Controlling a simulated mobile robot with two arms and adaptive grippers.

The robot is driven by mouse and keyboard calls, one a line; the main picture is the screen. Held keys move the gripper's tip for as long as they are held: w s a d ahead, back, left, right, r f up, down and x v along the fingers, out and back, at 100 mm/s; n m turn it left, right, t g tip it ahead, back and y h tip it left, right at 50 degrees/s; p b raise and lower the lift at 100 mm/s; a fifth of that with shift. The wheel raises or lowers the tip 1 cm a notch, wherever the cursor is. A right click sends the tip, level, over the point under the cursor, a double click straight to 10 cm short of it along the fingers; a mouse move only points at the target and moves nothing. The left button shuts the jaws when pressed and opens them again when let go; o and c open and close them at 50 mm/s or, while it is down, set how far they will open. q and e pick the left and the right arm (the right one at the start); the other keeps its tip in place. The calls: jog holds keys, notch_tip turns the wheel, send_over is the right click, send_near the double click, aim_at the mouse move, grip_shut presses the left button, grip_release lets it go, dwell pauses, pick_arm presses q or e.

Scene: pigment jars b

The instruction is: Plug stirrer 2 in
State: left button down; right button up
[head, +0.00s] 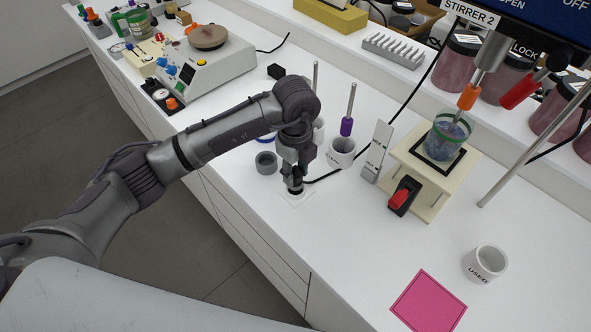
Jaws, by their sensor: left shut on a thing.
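Stirrer 2 (520,18) is the dark blue unit at the top right, with a white "STIRRER 2" label. Its shaft with an orange part (468,97) reaches down into a clear cup (446,137) on a cream stand. A black cable (405,103) runs down from the stirrer's side to my left gripper (296,177). The gripper points down and is shut on a black plug (296,188), just over a small pale square (284,194) on the counter. I cannot tell whether the plug touches it. A pale upright strip (377,151) stands right of the gripper. My right gripper is not in view.
A red rocker switch (402,196) sits before the cream stand (430,196). A "USED" cup (485,263) and pink mat (428,301) lie front right. Counter between is clear.

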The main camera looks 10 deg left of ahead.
aim_at(296, 170)
pick_arm(q)
jog(key=shift+f+b, duration=0.75)
jog(key=shift+f, duration=0.4)
jog(key=c, duration=0.7)
grip_release()
jog(key=shift+r, duration=0.1)
notch_tip(296, 170, up, 12)
jog(key=shift+f, duration=0.1)
jog(key=shift+d, duration=0.1)
